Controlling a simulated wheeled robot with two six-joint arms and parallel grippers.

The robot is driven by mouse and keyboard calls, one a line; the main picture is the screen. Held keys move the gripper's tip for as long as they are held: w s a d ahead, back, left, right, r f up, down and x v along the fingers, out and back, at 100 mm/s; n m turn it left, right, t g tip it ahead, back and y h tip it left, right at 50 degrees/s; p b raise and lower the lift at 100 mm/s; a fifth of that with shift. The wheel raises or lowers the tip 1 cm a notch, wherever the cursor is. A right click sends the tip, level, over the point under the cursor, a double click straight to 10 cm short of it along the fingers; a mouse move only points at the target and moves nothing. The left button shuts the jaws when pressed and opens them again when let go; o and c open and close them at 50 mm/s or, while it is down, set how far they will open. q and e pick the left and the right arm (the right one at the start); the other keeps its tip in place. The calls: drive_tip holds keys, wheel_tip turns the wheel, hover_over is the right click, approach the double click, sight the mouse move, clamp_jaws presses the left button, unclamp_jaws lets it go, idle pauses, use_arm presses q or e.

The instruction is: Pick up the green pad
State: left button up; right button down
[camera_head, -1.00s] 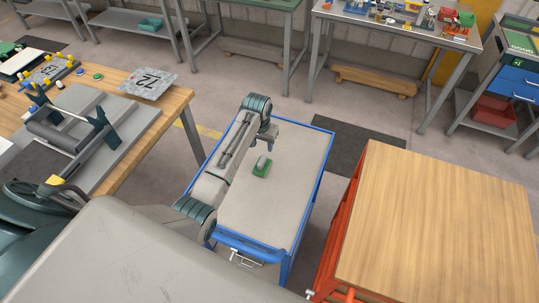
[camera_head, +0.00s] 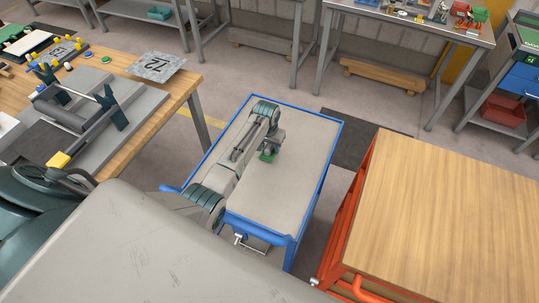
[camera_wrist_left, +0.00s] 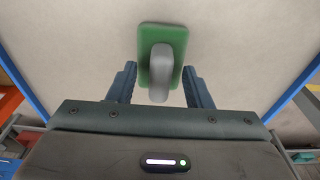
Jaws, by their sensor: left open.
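The green pad (camera_head: 267,156) lies on the grey top of the blue-framed cart (camera_head: 300,150). In the left wrist view the pad (camera_wrist_left: 178,42) has a grey upright handle (camera_wrist_left: 160,72) on it. My left gripper (camera_head: 271,148) is right over the pad and partly hides it in the head view. In the left wrist view its two fingers (camera_wrist_left: 158,80) are open, one on each side of the handle, with gaps between. Nothing is held.
A wood-topped table with an orange frame (camera_head: 450,215) stands to the right of the cart. A workbench (camera_head: 170,105) with a roller device (camera_head: 75,112) and a metal plate marked 12 (camera_head: 155,66) stands to the left. The rest of the cart top is bare.

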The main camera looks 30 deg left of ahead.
use_arm(q)
drive_tip(key=shift+w+f, duration=0.1)
drive_tip(key=shift+w, duration=0.05)
drive_tip(key=shift+c, duration=0.3)
clamp_jaws()
drive_tip(key=shift+r+p, duration=0.9)
drive_tip(key=shift+p, duration=0.25)
wheel_tip(320, 180, up, 2)
drive_tip(key=shift+r+p, duration=0.2)
drive_tip(key=shift+p, duration=0.9)
drive_tip(key=s+d, duration=0.3)
drive_tip(key=s, duration=0.4)
drive_tip(key=s+d, duration=0.3)
drive_tip(key=s, duration=0.5)
drive_tip(key=shift+r+b, duration=0.3)
drive_tip(key=shift+r, duration=0.15)
drive_tip(key=c, duration=0.9)
unclamp_jaws()
drive_tip(key=shift+w, duration=0.1)
